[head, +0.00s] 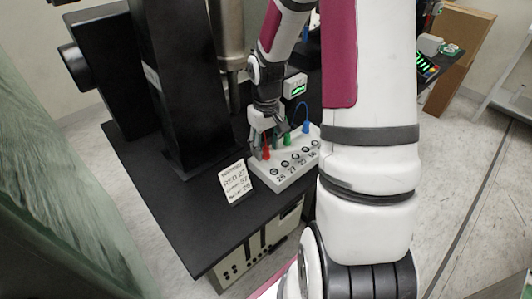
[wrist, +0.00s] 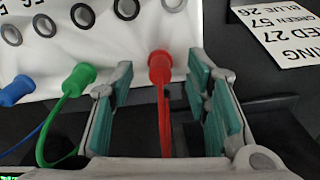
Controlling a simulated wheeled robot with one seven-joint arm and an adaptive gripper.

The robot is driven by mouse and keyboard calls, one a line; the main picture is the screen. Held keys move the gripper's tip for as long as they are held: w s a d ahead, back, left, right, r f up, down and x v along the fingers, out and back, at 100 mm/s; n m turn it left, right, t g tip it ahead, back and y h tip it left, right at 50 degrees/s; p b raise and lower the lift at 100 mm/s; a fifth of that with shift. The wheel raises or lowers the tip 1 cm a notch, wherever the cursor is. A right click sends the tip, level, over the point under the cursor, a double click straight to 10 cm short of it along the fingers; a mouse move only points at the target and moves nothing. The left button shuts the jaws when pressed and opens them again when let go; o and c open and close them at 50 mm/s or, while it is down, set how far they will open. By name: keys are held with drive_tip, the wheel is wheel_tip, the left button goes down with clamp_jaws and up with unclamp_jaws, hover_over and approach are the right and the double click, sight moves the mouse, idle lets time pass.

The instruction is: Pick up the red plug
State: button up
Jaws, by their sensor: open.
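The red plug (wrist: 160,68) stands at the edge of the white socket panel in the wrist view, with its red cable running down between my fingers. It also shows in the head view (head: 266,152), at the left end of the panel. My gripper (wrist: 160,90) is open, with one teal-padded finger on each side of the red plug and a gap on both sides. In the head view my gripper (head: 262,138) is over the panel's left end. The white socket panel (head: 281,180) has a row of numbered round sockets.
A green plug (wrist: 80,76) and a blue plug (wrist: 16,90) stand left of my gripper in the wrist view. A printed card (head: 237,183) stands on the black table (head: 185,200). Tall black equipment (head: 180,90) rises close to the left of my arm.

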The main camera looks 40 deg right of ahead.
drive_tip(key=shift+f, duration=0.65)
clamp_jaws()
